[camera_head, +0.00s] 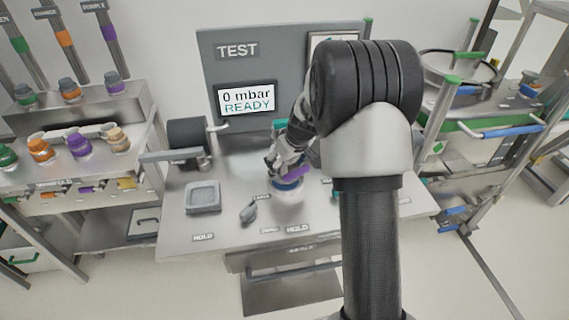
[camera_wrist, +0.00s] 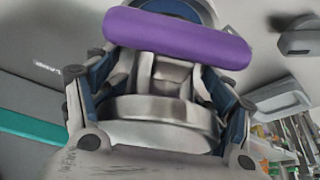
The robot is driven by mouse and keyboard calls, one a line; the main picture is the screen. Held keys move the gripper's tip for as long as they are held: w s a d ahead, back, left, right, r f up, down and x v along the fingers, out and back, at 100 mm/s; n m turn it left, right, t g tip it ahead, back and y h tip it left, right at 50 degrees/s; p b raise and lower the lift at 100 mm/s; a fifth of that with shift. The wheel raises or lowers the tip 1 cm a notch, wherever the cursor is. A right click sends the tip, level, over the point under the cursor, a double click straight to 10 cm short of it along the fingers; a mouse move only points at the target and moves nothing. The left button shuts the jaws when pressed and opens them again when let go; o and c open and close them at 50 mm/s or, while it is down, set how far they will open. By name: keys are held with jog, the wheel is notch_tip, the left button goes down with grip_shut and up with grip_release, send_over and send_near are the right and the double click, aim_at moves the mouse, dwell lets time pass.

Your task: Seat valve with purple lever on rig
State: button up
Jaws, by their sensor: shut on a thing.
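The valve with the purple lever (camera_wrist: 178,38) fills the wrist view, its metal body (camera_wrist: 165,110) between my two fingers. My gripper (camera_wrist: 165,85) is shut on this valve. In the head view my gripper (camera_head: 285,160) is over the test bench, with the purple lever (camera_head: 297,171) just beside it. Below it is a round blue-ringed seat (camera_head: 287,184) on the bench, near a HOLD label. Whether the valve touches the seat or hangs just above it cannot be told, as my arm and fingers cover part of it.
A TEST panel (camera_head: 235,75) with a screen reading "0 mbar READY" stands behind the bench. A grey square tray (camera_head: 203,197) and a dark hand tool (camera_head: 249,211) lie left of my gripper. A black cylindrical clamp (camera_head: 188,140) stands at the back left. Shelves with coloured valves (camera_head: 78,144) are further left.

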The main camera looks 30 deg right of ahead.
jog(key=shift+f+b, duration=0.8)
jog(key=shift+f, duration=0.4)
dwell(0.6)
jog(key=o, duration=1.6)
jog(key=shift+c, duration=0.2)
jog(key=o, duration=0.4)
jog(key=shift+o, duration=0.2)
jog(key=shift+s+f, duration=0.1)
jog(key=shift+f, duration=0.05)
